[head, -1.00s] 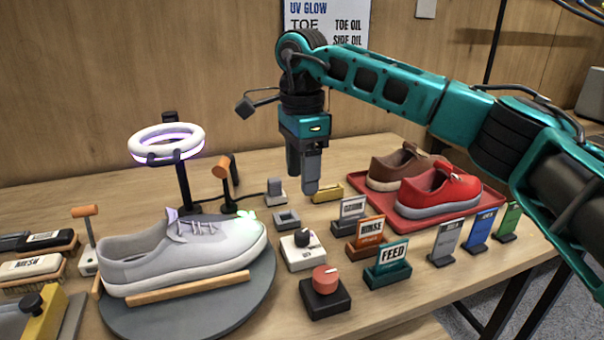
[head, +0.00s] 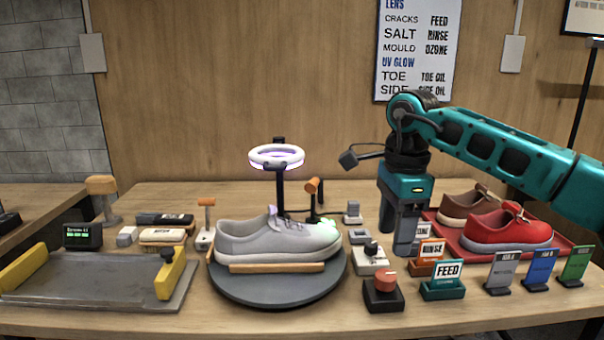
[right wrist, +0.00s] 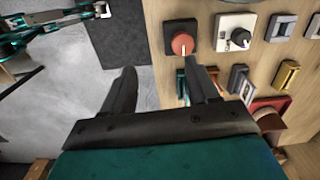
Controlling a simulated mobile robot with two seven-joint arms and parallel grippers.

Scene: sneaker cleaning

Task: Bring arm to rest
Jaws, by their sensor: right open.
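My right gripper (head: 400,235) hangs from the teal arm at the right of the head view, fingers pointing down, behind the row of cards. In the right wrist view its two dark fingers (right wrist: 165,85) stand apart with nothing between them. A grey sneaker (head: 275,240) sits on a dark round turntable (head: 240,290) left of the gripper. The red sneaker (head: 508,230) and a brown sneaker (head: 458,208) rest on a red tray (head: 450,240) to its right. My left gripper does not show.
A white ring lamp (head: 276,157) stands behind the grey sneaker. A red-knobbed box (head: 384,290) and a FEED card (head: 446,278) stand near the front edge. A grey tray with yellow ends (head: 90,285) and brushes (head: 163,236) lie at the left.

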